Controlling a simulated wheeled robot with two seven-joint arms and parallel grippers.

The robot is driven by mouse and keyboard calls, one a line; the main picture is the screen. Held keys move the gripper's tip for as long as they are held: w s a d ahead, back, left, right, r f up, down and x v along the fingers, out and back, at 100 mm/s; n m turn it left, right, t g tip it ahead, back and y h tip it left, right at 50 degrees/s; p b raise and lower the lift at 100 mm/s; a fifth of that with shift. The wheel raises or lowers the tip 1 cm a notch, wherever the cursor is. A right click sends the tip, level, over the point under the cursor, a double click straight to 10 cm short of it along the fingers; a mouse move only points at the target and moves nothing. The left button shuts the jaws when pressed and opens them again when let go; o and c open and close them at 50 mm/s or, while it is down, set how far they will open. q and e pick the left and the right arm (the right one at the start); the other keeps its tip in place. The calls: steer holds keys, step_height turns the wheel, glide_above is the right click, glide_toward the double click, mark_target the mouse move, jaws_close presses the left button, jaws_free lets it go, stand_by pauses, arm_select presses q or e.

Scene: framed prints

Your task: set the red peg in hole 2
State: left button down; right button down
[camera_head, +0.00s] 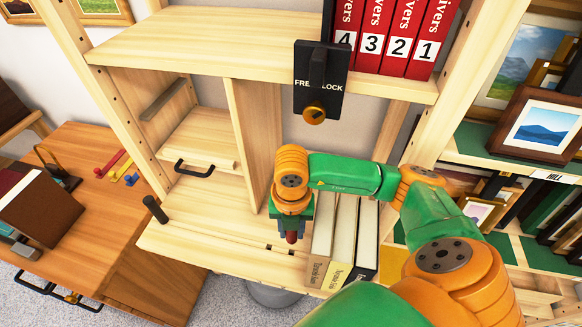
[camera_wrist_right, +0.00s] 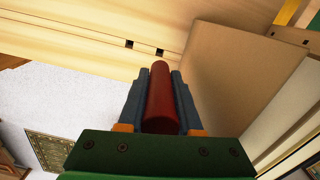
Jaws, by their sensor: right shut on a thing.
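My right gripper (camera_head: 291,225) is shut on the red peg (camera_wrist_right: 161,100), which lies lengthwise between its two fingers. In the head view the red peg's tip (camera_head: 291,238) shows just below the fingers, over the front part of the wooden shelf board (camera_head: 205,245). Two small dark square holes show in the board in the wrist view, a left hole (camera_wrist_right: 129,44) and a right hole (camera_wrist_right: 159,52). The peg's tip appears close to the right hole in that view; the gap cannot be judged. No hole number is readable. My left gripper is not in view.
Pale books (camera_head: 340,240) stand close to the right of my gripper. A dark upright post (camera_head: 155,209) is at the board's left end. A FREE/LOCK plate (camera_head: 318,85) with a knob hangs above. The board between post and gripper is clear.

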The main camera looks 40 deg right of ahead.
steer(key=shift+f+b, duration=3.05)
steer(key=shift+f, duration=0.8)
steer(key=c, duration=0.5)
jaws_free()
step_height(320, 180, up, 8)
steer(key=p, duration=0.6)
steer(key=shift+f, duration=0.4)
